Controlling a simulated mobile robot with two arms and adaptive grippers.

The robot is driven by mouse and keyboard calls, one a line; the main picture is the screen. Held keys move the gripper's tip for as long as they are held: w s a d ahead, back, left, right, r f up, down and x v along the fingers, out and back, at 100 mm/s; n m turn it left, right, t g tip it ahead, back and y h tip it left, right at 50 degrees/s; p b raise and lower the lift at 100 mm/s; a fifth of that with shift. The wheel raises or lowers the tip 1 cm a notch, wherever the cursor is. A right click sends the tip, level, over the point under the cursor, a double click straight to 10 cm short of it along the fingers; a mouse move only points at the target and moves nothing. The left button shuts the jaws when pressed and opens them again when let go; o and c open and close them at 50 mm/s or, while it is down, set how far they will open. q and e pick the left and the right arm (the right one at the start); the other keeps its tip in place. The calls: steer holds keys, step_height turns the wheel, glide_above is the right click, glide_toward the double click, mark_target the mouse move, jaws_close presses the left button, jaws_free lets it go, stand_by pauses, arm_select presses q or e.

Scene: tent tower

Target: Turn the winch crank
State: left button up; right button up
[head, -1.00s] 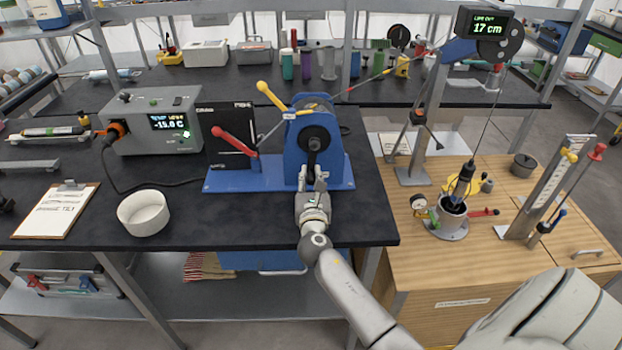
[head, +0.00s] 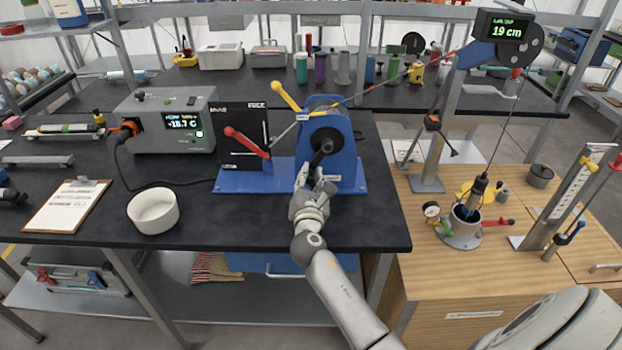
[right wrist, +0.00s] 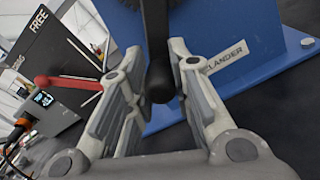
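The blue winch (head: 348,168) stands on the dark bench, its side also filling the right wrist view (right wrist: 270,50). Its black crank (head: 321,154) hangs from the hub, tilted down and slightly left. My right gripper (head: 318,184) is at the crank's lower end. In the right wrist view the black crank grip (right wrist: 159,82) lies between the two fingers, which close in on both sides of it. The line display (head: 505,27) reads 19 cm. A dark probe (head: 478,190) hangs on the line in a metal cup (head: 461,232). My left gripper is out of view.
A red lever (head: 246,142) and a yellow lever (head: 286,96) stand left of the crank. A grey control box (head: 172,122), a white bowl (head: 153,212) and a clipboard (head: 68,207) are further left. The bench front near the winch is clear.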

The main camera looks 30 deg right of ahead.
steer(key=o, duration=0.4)
steer(key=v, duration=1.2)
